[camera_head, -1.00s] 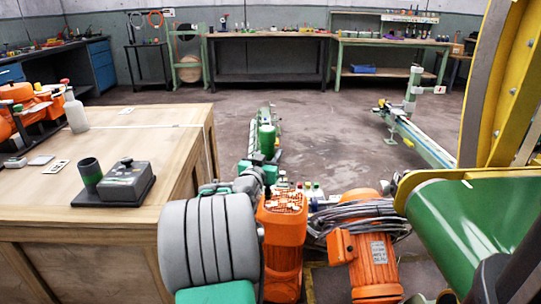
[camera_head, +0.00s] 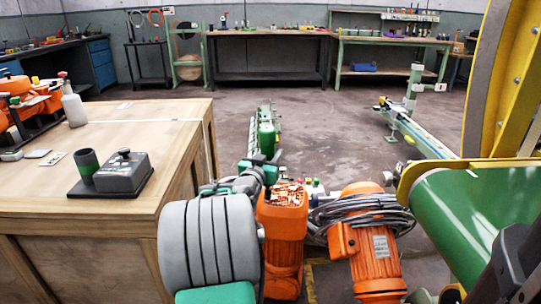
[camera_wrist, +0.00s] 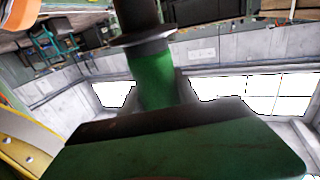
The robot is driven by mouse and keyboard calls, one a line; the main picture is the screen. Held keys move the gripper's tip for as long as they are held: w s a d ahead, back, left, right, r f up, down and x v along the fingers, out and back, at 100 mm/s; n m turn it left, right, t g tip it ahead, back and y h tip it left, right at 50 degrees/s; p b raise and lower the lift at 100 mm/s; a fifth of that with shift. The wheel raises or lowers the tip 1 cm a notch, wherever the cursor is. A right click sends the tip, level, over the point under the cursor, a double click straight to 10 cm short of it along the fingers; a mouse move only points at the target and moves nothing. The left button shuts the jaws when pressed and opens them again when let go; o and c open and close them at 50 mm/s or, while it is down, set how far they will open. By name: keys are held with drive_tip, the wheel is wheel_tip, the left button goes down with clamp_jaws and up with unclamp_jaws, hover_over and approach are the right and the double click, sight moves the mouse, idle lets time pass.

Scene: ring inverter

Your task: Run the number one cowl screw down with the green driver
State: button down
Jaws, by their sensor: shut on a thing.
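In the wrist view, my gripper (camera_wrist: 152,88) is shut on the green driver (camera_wrist: 152,72). The driver shows as a green cylinder with a dark collar and a dark upper part. A broad green and dark block fills the bottom of that view, and I cannot tell whether it is part of the driver. My fingertips are not clear there, and the gripper is not seen in the head view. Two orange motors, one upright with a grilled cowl (camera_head: 284,193) and one beside it (camera_head: 372,245), stand at centre front. I cannot make out the number one screw.
A wooden bench (camera_head: 120,124) at left carries a grey box (camera_head: 122,172), a dark green cup (camera_head: 87,163) and a bottle (camera_head: 73,107). A grey ribbed drum (camera_head: 205,243) is beside the motors. A green conveyor (camera_head: 470,205) and yellow frame (camera_head: 505,75) close the right.

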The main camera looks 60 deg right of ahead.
sight(270, 145)
drive_tip(key=shift+f+b, duration=1.05)
drive_tip(key=shift+b, duration=0.05)
idle(1.7)
drive_tip(key=shift+r+p, duration=1.35)
drive_tip(key=shift+r, duration=1.5)
